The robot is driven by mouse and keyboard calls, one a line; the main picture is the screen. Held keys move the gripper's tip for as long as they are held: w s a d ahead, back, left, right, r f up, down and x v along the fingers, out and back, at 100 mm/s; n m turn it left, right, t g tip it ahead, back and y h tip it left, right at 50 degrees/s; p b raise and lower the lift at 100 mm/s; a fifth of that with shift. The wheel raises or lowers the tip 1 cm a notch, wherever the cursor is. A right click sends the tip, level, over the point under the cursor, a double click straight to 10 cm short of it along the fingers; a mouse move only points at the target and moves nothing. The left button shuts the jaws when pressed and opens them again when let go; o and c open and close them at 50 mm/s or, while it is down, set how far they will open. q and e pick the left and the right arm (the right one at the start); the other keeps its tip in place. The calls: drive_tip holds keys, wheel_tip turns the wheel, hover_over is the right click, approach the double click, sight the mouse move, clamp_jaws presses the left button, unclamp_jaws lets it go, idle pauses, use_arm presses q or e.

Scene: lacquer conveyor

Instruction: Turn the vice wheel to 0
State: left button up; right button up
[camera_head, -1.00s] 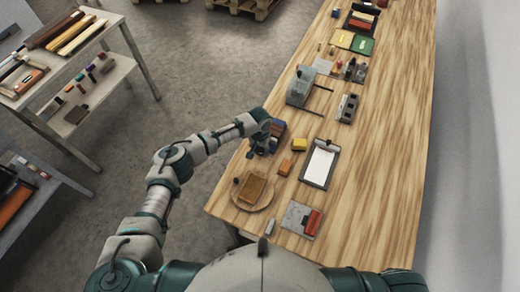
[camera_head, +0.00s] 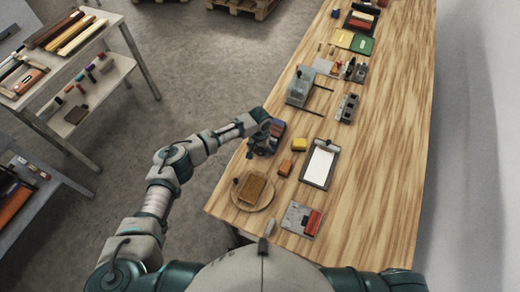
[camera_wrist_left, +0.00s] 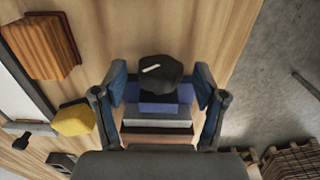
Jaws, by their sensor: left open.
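The vice (camera_head: 279,127) sits at the left edge of the wooden bench in the head view, partly covered by my left gripper (camera_head: 264,140). In the left wrist view the vice body (camera_wrist_left: 158,107) is blue with grey and brown layers behind. Its dark wheel (camera_wrist_left: 160,75) carries a short white mark, left of its middle and slightly tilted. My left gripper (camera_wrist_left: 160,88) is open, with one finger on each side of the wheel and visible gaps to it. I cannot read any numbers. My right gripper is not in view.
Near the vice are a yellow block (camera_head: 300,144), an orange block (camera_head: 286,167) and a clipboard (camera_head: 319,180). A round board (camera_head: 244,204) bearing a brown block lies nearer. A grey device (camera_head: 299,87) stands farther along. The bench's right side is clear.

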sight(260, 149)
use_arm(q)
wheel_tip(260, 149, up, 12)
idle(0.5)
